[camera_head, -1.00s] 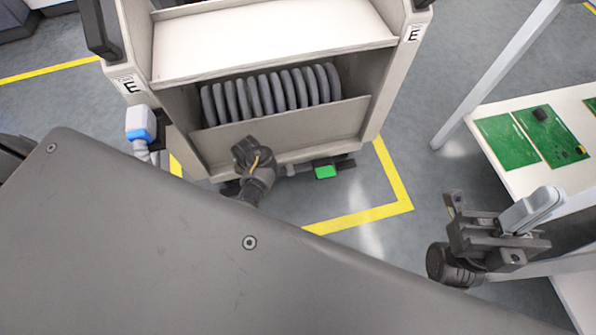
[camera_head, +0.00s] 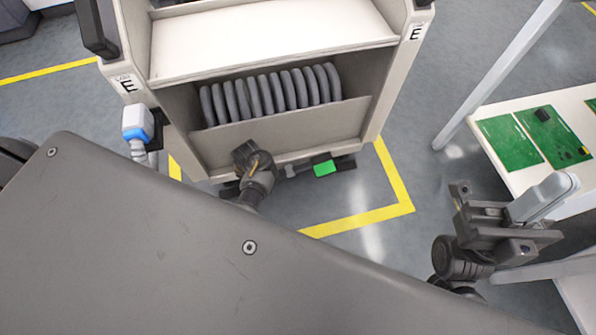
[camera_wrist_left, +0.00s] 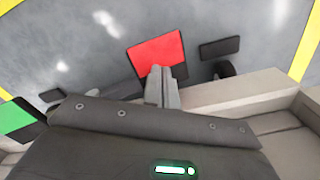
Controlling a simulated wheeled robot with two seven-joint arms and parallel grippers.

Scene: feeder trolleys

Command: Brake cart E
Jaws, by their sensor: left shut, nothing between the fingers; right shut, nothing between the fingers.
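Cart E (camera_head: 275,50) stands ahead with an "E" label on each front post. A green pedal (camera_head: 324,168) shows low at its front right; it is also at the left edge of the left wrist view (camera_wrist_left: 18,117). A red pedal (camera_wrist_left: 158,50) shows in the left wrist view. My left gripper's shut, empty fingers (camera_wrist_left: 157,70) overlap the red pedal's edge; I cannot tell if they touch it. In the head view my left wrist hides the red pedal and its fingers are not visible. My right gripper (camera_head: 558,184) is shut and empty, right of the cart.
Grey reels (camera_head: 270,95) sit in the cart's lower bay. A blue-and-white connector (camera_head: 138,122) hangs on its left side. A white table (camera_head: 515,180) with green circuit boards (camera_head: 508,142) is near my right gripper. Yellow tape (camera_head: 360,219) marks the floor around the cart.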

